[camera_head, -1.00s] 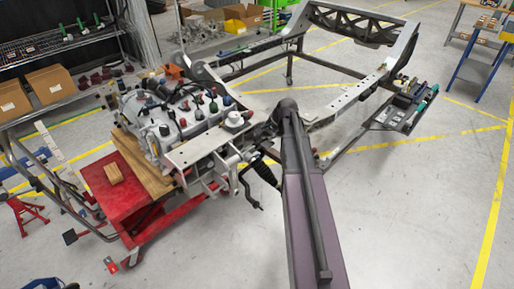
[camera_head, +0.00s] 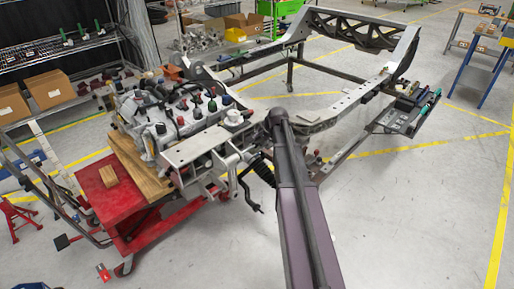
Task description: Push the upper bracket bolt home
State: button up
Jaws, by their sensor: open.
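The grey chassis frame (camera_head: 345,103) runs from the centre to the back of the head view. A flat grey bracket plate (camera_head: 195,149) sits at its near left end, beside the engine (camera_head: 165,110). The upper bracket bolt cannot be made out at this size. My dark and purple arm rises from the bottom edge to a rounded joint near the chassis, right of the plate.
A red cart (camera_head: 118,205) with wooden blocks stands at the left under the engine. A dark tray with parts (camera_head: 405,115) is at the right. The floor at lower right is clear.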

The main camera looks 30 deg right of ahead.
jog(key=shift+b+x, duration=0.5)
jog(key=shift+x, duration=0.3)
grip_shut()
